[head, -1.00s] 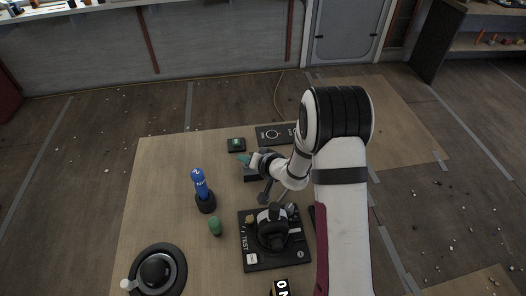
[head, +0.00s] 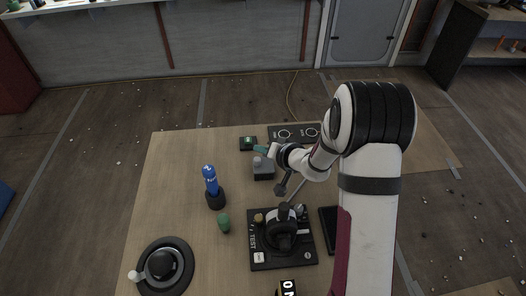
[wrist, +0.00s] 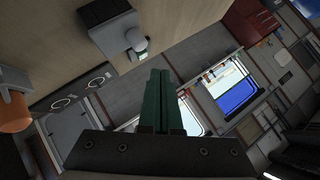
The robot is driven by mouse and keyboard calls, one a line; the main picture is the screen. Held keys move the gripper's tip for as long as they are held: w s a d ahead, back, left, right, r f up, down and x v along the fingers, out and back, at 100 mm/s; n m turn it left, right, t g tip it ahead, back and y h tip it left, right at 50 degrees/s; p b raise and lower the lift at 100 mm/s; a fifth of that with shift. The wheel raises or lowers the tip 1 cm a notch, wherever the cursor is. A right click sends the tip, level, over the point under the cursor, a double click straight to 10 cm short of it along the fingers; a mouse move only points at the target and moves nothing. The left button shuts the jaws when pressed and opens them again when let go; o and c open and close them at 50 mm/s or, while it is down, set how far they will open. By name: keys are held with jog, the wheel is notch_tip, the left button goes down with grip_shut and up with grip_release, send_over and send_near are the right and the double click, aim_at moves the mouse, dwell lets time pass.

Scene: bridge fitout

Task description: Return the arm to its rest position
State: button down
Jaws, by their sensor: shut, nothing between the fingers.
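My gripper (head: 261,149) is at the end of my white arm, above the far part of the wooden table (head: 172,190). Its teal fingers are together with nothing between them. In the wrist view the shut fingers (wrist: 160,105) point out over the room. In the head view the gripper is just above a small dark box with a grey knob (head: 263,170); whether they touch is hard to tell.
A blue bottle-like object (head: 211,180) stands in a black holder, with a green knob (head: 223,222) nearby. A black TEST panel (head: 262,256) carries a joystick. A black round base with a dome (head: 163,266) is at front left. A green-lit box (head: 248,143) and a dark panel with rings (head: 296,131) are at the back.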

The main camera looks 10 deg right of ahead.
jog(key=s+r, duration=0.7)
jog(key=r, duration=0.1)
jog(key=s+a+r+n+g+y, duration=0.1)
jog(key=s+a+r+g+y, duration=0.2)
jog(key=s, duration=0.4)
jog(key=s+a+r+n+g, duration=0.1)
jog(key=s+a+r+g, duration=0.15)
jog(key=s+a, duration=0.35)
jog(key=s+d+f+m+g+h, duration=0.1)
jog(key=s+d+m+g+h, duration=0.1)
jog(key=s+d, duration=0.3)
jog(key=s+d+m+g+h, duration=0.2)
jog(key=s+d+h, duration=0.3)
jog(key=s, duration=0.7)
jog(key=shift+s+d+f, duration=0.3)
jog(key=shift+s+f, duration=0.1)
